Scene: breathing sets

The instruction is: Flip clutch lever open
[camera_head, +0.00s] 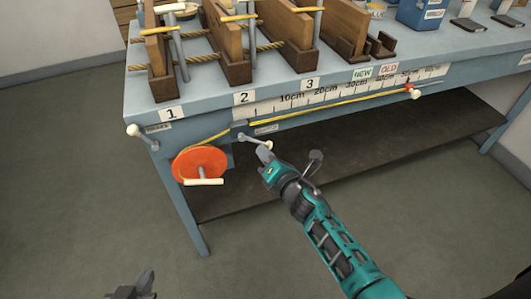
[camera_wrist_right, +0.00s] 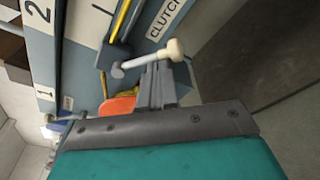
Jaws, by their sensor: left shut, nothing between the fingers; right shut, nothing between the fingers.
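The clutch lever (camera_head: 255,140) is a short grey rod with a cream knob, mounted on the front of the blue workbench below the ruler. In the right wrist view the lever (camera_wrist_right: 140,60) lies across, just beyond my fingertips, near a label reading CLUTCH (camera_wrist_right: 165,18). My right gripper (camera_head: 264,156) is shut and empty, just below the knob. In the wrist view my right fingers (camera_wrist_right: 156,78) appear very close to the rod; I cannot tell whether they touch it. My left gripper (camera_head: 145,282) is shut and empty at the bottom left, far from the lever.
A red-orange reel (camera_head: 190,160) with a crank handle hangs left of the lever. Another knobbed lever (camera_head: 136,132) is at the bench's left corner. A yellow rope (camera_head: 330,105) runs along the ruler (camera_head: 320,95). Wooden blocks (camera_head: 228,40) stand on top. Floor in front is clear.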

